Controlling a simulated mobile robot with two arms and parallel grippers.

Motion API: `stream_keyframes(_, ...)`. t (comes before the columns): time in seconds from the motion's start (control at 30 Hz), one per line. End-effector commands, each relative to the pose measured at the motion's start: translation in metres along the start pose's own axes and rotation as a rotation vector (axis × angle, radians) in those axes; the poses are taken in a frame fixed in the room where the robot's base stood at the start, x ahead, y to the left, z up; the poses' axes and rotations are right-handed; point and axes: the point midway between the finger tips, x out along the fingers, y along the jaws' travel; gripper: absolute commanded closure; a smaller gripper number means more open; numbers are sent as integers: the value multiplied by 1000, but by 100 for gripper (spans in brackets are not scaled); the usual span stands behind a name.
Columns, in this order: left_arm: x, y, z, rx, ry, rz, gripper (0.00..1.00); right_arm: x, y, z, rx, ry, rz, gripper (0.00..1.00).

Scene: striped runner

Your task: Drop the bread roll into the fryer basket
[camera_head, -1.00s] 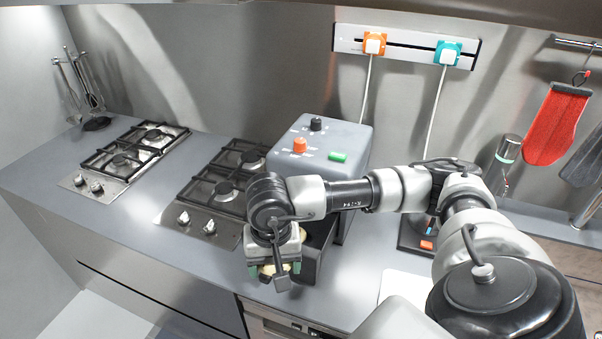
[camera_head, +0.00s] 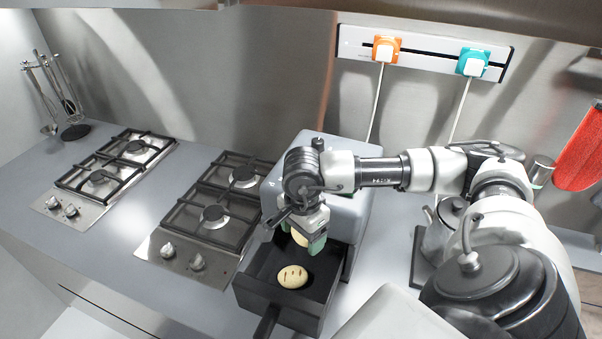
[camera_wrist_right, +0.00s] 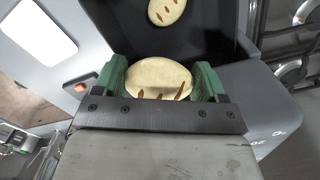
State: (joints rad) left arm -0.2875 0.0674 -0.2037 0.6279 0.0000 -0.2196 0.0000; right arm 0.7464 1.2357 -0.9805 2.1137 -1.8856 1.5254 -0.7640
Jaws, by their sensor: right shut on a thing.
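My right gripper (camera_head: 308,241) is shut on a pale bread roll with dark slashes (camera_head: 299,237), above the back part of the black fryer basket (camera_head: 284,314). In the right wrist view the held roll (camera_wrist_right: 158,78) sits between the green fingers (camera_wrist_right: 160,72). A second, similar roll (camera_head: 292,276) lies on the basket floor, in front of the held one; it also shows at the top of the right wrist view (camera_wrist_right: 166,11). My left gripper is not in view.
The grey fryer body (camera_head: 343,212) stands behind the basket, partly hidden by my right arm. Two gas hobs (camera_head: 212,213) (camera_head: 110,172) are to the left. A metal kettle (camera_head: 441,229) stands to the right. The counter between the hobs is clear.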

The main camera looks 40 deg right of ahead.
Motion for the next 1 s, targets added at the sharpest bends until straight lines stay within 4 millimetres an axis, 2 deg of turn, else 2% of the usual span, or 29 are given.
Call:
stream_keyframes(0.13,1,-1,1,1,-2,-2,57,1,0,0,-2,0,1,51)
stream_keyframes(0.27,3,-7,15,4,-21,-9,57,6,0,0,-2,0,1,51)
stream_keyframes(0.47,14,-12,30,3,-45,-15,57,26,0,0,-2,-1,2,51)
stream_keyframes(0.73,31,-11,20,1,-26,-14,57,56,0,0,-2,0,1,51)
stream_keyframes(1.0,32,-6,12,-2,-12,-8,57,60,0,0,-3,1,0,51)
